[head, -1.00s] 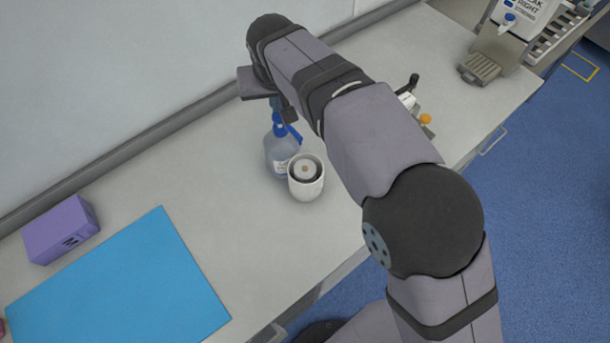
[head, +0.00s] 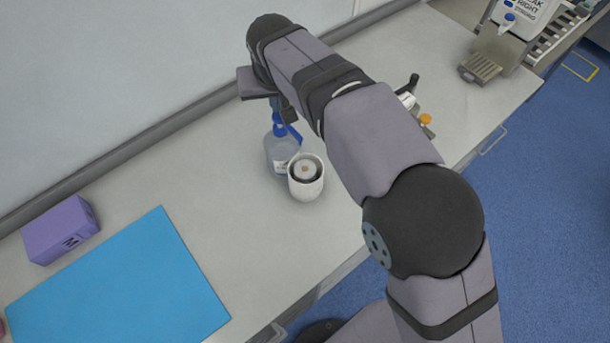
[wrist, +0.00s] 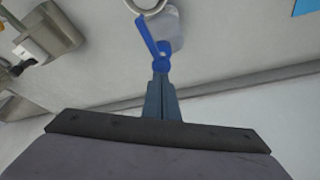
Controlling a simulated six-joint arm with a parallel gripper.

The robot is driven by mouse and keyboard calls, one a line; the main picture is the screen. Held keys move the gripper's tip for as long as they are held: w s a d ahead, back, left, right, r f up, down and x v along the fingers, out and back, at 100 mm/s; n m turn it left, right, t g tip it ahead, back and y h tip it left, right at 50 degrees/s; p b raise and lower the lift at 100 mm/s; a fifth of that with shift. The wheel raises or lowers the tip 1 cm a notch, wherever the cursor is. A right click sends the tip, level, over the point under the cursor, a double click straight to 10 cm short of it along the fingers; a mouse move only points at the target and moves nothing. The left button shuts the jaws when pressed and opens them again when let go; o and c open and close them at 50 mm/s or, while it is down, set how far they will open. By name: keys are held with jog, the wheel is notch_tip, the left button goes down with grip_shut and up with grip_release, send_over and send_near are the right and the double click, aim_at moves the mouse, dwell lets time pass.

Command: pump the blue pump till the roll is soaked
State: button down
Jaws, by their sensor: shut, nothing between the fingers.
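The clear bottle (head: 279,155) with a blue pump (head: 281,130) stands on the counter, its blue spout pointing toward the roll. The white roll (head: 306,180) stands upright in front of the bottle, a little to its right. In the wrist view the blue pump (wrist: 161,62) is right at the tips of my gripper (wrist: 160,76), with the bottle (wrist: 172,25) beyond and the rim of the roll (wrist: 150,4) cut off at the top edge. My gripper is shut and sits over the pump head; the arm hides much of it in the head view. I cannot tell how wet the roll is.
A blue mat (head: 125,285) and a purple box (head: 61,230) lie to the left. A grey wall with a rail runs behind the counter (head: 215,215). Small items, one with an orange cap (head: 426,119), stand right of the arm. A dispenser (head: 500,45) is farther right.

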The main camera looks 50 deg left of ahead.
aim_at(279, 116)
jog(key=shift+f, duration=0.1)
dwell(0.3)
jog(key=shift+d+f+b, duration=0.1)
jog(key=shift+f+b, duration=1)
jog(key=shift+f, duration=0.6)
jog(key=shift+r, duration=0.15)
notch_tip(279, 116, up, 5)
jog(key=p, duration=0.4)
jog(key=shift+r+p, duration=0.15)
jog(key=shift+p, duration=0.25)
